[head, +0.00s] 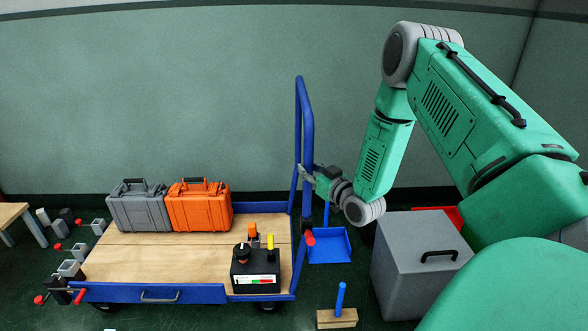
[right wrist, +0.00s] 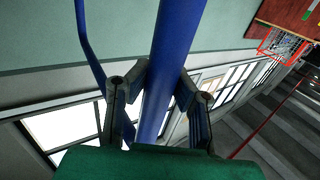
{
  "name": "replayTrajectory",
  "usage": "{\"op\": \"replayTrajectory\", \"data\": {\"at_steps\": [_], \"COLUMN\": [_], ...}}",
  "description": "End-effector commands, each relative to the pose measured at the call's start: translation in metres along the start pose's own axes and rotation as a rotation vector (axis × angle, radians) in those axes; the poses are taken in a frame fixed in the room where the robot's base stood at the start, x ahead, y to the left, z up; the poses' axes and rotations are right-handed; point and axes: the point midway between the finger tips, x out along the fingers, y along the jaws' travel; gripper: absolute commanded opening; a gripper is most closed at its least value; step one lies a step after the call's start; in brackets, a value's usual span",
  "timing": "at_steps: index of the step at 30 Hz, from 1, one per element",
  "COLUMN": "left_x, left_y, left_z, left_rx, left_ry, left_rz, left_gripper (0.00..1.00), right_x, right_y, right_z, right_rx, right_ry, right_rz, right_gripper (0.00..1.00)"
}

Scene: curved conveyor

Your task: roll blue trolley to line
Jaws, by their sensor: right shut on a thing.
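The blue trolley (head: 190,292) has a wooden deck and a tall blue push handle (head: 307,120) at its right end. My right gripper (head: 312,173) is at the handle's upright post, about midway up. In the right wrist view, the fingers of my right gripper (right wrist: 158,95) stand on both sides of the blue handle tube (right wrist: 172,60) and are shut on it. A grey case (head: 139,210) and an orange case (head: 199,208) stand on the deck's back edge. A black control box (head: 255,270) sits at its front right. My left gripper is not in view, and no line shows on the floor.
A grey box (head: 420,270) stands right of the trolley, with a red item (head: 450,217) behind it. Several small grey and red parts (head: 70,268) are left of the trolley. A green wall stands behind.

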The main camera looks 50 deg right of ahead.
Motion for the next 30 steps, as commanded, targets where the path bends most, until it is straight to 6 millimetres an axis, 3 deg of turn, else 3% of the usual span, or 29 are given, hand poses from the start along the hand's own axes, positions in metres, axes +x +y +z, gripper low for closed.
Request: {"op": "replayTrajectory", "data": {"at_steps": [18,30], "left_x": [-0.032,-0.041], "left_y": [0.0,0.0], "left_z": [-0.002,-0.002], "left_rx": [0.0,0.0], "left_ry": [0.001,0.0], "left_rz": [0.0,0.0], "left_gripper": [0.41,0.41], "right_x": [-0.059,-0.079], "right_y": [0.088,0.118], "right_z": [0.0,0.0], "right_rx": [-0.002,-0.002], "right_ry": [-0.006,-0.006], "right_rz": [0.005,0.002], "right_gripper": [0.0,0.0]}}
